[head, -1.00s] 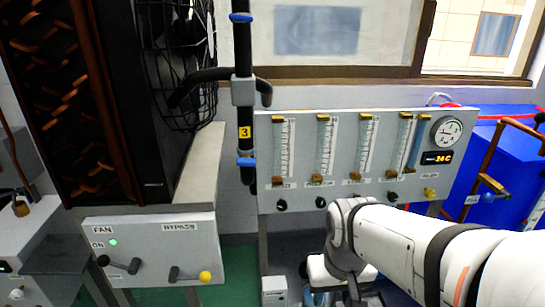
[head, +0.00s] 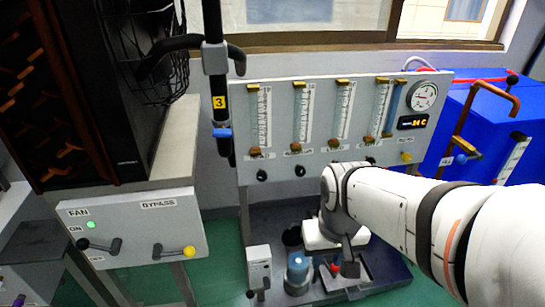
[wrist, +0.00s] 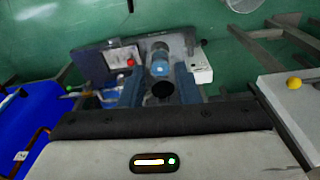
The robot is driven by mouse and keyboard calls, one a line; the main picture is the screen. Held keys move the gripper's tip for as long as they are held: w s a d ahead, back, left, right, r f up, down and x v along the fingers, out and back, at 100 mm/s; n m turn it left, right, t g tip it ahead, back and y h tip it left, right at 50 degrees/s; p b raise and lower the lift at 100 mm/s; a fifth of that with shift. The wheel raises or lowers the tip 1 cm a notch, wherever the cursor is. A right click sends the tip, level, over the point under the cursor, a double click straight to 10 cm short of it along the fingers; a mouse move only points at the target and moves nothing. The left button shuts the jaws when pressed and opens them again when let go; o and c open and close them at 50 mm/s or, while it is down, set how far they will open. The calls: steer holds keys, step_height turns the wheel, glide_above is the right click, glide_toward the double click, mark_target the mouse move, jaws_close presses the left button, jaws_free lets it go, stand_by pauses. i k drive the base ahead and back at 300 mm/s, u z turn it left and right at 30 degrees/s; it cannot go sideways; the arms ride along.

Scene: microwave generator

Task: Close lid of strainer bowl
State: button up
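A blue, clear-looking cylinder (head: 298,270), which looks like the strainer bowl, stands on the dark low base under the gauge panel. It also shows in the wrist view (wrist: 160,66), near the top centre between my fingers. A dark round opening or cap (head: 292,238) is just behind it, and appears below it in the wrist view (wrist: 163,91). I cannot tell which part is the lid. My gripper (head: 350,268) is to the right of the cylinder in the head view. In the wrist view my gripper (wrist: 160,92) has its fingers wide apart, with nothing held.
The gauge panel (head: 330,86) stands above and behind the base. A white box (head: 258,268) is left of the cylinder, and a red knob (head: 335,268) is right of it. The fan and bypass panel (head: 135,228) is at left, a blue cabinet (head: 480,125) at right.

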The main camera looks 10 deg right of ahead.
mark_target(291, 237)
steer(key=u, duration=0.6)
steer(key=k, duration=1.45)
steer(key=z, duration=0.35)
steer(key=i, duration=1)
steer(key=z, duration=0.05)
